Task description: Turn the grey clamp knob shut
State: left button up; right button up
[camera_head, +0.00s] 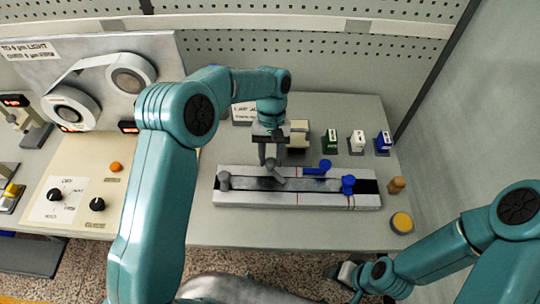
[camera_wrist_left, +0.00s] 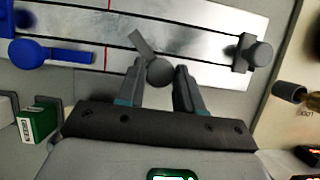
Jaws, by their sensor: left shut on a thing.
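The grey clamp knob (camera_wrist_left: 158,71) with its short lever sits over the dark slot of the metal rail (camera_head: 235,199). In the wrist view the two fingers of my left gripper (camera_wrist_left: 160,88) are on either side of the knob, shut on it, with the lever pointing up and left, away from the gripper. In the head view my left gripper (camera_head: 269,158) reaches down onto the knob, whose lever (camera_head: 279,181) shows just below it. My right gripper (camera_head: 346,273) is low at the front, off the bench; its fingers are too unclear to read.
A blue clamp lever (camera_head: 318,169) and a blue knob (camera_head: 348,184) stand on the rail to the right. A grey post (camera_head: 224,181) is at its left end. Green, white and blue boxes (camera_head: 357,141) stand behind. A yellow round button (camera_head: 402,222) is at the right.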

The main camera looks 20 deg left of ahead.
pick_arm(q)
jog(key=m+y, duration=0.1)
jog(key=m, duration=0.3)
jog(key=shift+d+f+m+y, duration=0.1)
jog(key=shift+d+m+y, duration=0.1)
jog(key=shift+m+y, duration=0.15)
jog(key=shift+d+m+y+b, duration=0.1)
jog(key=shift+m+y+b, duration=0.6)
jog(key=shift+m, duration=1.25)
jog(key=shift+s, duration=0.1)
jog(key=o, duration=1)
